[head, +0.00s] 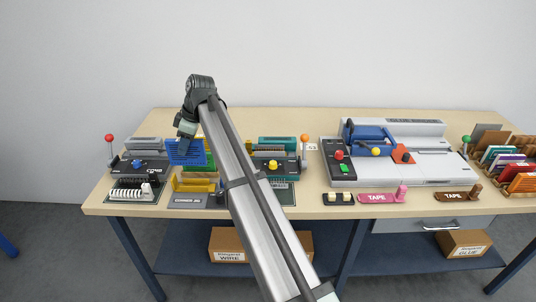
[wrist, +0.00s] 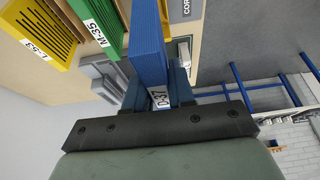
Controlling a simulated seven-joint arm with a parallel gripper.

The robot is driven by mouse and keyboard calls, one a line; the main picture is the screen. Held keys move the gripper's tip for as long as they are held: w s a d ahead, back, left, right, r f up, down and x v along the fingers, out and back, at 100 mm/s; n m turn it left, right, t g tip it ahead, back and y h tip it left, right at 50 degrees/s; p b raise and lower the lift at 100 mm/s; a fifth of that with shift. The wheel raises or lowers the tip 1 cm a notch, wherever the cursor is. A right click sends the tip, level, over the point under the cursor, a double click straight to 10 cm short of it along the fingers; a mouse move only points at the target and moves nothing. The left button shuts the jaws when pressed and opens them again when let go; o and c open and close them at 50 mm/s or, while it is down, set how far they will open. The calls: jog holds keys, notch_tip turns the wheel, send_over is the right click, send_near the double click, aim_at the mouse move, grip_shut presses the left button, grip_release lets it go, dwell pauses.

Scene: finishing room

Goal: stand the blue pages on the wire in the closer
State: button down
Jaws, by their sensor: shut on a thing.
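The blue pages (head: 187,152) are a block with a row of slots, held upright at the left part of the table. In the wrist view the blue pages (wrist: 148,45) carry a white label that reads D-37. My gripper (head: 186,140) is shut on them, with a finger on each side in the wrist view. Their lower edge is not clear enough to tell whether it touches anything. A machine with a red-ball lever (head: 109,138) and a dark front stands just left of them. Another machine with an orange-ball lever (head: 305,138) stands right of my arm. I cannot tell which is the closer, and no wire is clearly distinguishable.
Green pages (wrist: 98,22) and yellow pages (wrist: 40,28) stand beside the blue ones in the wrist view. A large grey machine (head: 430,165) and racked boards (head: 500,155) are to the right. My arm hides the table's middle.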

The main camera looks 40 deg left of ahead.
jog(key=w+d, duration=0.3)
jog(key=w, duration=1.2)
jog(key=w+d, duration=0.4)
jog(key=w, duration=1.1)
jog(key=shift+d+f, duration=0.2)
jog(key=shift+f, duration=0.2)
jog(key=shift+f, duration=2.75)
jog(key=shift+f, duration=0.6)
jog(key=c, duration=1.2)
grip_release()
jog(key=shift+c, duration=0.2)
jog(key=v, duration=1.1)
